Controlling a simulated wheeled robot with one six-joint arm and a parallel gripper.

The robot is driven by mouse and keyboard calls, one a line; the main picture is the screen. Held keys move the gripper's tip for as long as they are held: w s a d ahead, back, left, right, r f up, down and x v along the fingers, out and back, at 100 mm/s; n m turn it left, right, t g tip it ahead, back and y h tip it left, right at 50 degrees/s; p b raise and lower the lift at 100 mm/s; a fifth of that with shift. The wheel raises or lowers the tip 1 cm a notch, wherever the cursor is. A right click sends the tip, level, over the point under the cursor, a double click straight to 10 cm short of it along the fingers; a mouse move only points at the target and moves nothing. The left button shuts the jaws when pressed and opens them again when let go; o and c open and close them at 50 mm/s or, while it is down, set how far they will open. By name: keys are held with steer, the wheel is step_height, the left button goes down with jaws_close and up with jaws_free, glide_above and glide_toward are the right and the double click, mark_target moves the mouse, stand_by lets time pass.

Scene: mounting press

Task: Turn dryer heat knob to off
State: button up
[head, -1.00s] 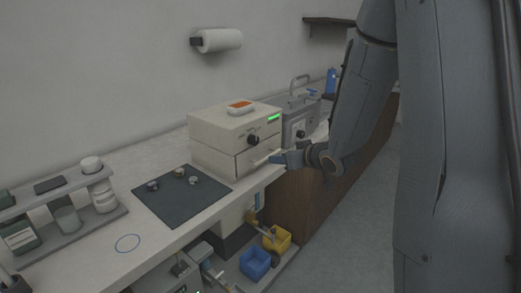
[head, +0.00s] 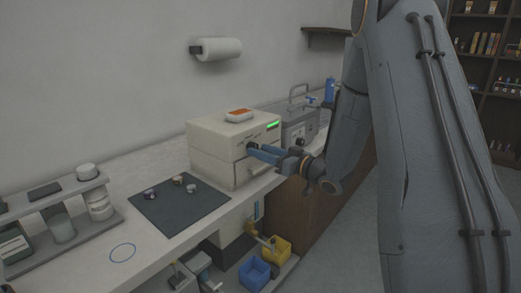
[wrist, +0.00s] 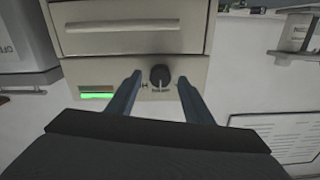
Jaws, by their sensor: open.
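The dryer (head: 215,135) is a cream box on the counter, with a green-lit display (head: 272,125) on its front. In the wrist view its front (wrist: 85,65) appears upside down, with the drawer handle above and the green display at the left. The black heat knob (wrist: 160,75) sits between my open fingertips, with a gap on each side. My gripper (head: 255,149) points at the dryer's front in the head view and hides the knob there. I cannot tell whether the fingers touch the panel.
An orange-and-white item (head: 239,115) lies on the dryer. A grey machine (head: 298,126) stands just right of it. A dark mat (head: 180,208) with several small pieces lies to the left. Blue (head: 254,273) and yellow (head: 277,250) bins are below.

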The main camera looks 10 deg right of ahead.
steer(key=shift+w+a, duration=0.45)
steer(key=shift+w, duration=0.15)
steer(key=c, duration=1.1)
steer(key=shift+n, duration=0.4)
steer(key=n+b, duration=0.7)
steer(key=n, duration=0.3)
steer(key=shift+d+n, duration=0.1)
steer(key=shift+n, duration=0.3)
